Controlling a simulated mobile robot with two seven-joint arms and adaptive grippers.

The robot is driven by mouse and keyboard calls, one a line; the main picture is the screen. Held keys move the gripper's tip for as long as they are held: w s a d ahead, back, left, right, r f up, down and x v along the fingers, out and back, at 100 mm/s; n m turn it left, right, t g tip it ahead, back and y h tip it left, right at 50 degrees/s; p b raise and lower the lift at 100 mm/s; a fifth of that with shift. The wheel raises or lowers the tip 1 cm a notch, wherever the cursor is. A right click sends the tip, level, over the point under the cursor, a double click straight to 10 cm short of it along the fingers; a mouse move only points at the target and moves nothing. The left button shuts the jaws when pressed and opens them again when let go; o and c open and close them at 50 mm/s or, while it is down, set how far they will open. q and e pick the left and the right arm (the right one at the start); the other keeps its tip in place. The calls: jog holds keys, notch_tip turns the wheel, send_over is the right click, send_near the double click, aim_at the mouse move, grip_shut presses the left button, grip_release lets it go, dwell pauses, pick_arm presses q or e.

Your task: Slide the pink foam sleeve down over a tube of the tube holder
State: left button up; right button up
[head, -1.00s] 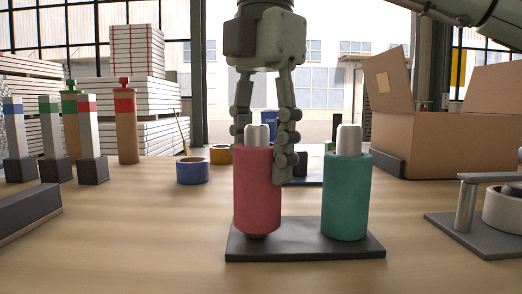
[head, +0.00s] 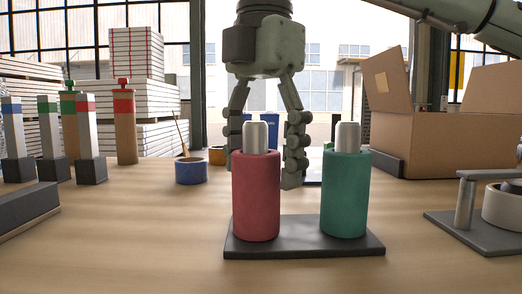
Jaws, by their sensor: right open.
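The pink foam sleeve (head: 256,197) stands upright around the left tube (head: 256,136) of the tube holder (head: 304,249), with the tube's pale top showing above it. The sleeve's lower end is down at the holder's dark base plate. A green sleeve (head: 345,197) is around the right tube (head: 348,136). My right gripper (head: 264,172) is open, pointing down, with its fingers apart on either side of and behind the pink sleeve's upper part. The pink sleeve partly hides the fingertips. My left gripper is not in view.
A blue tape roll (head: 191,171) and an orange roll (head: 217,155) lie behind, to the left. An open cardboard box (head: 440,143) stands at the back right. A metal fixture (head: 480,222) is at the right edge. Several coloured posts stand at the left. The front table is clear.

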notch_tip(320, 180, up, 12)
jog(key=shift+s+d+r, duration=0.1)
jog(key=shift+d, duration=0.05)
dwell(0.5)
dwell(0.3)
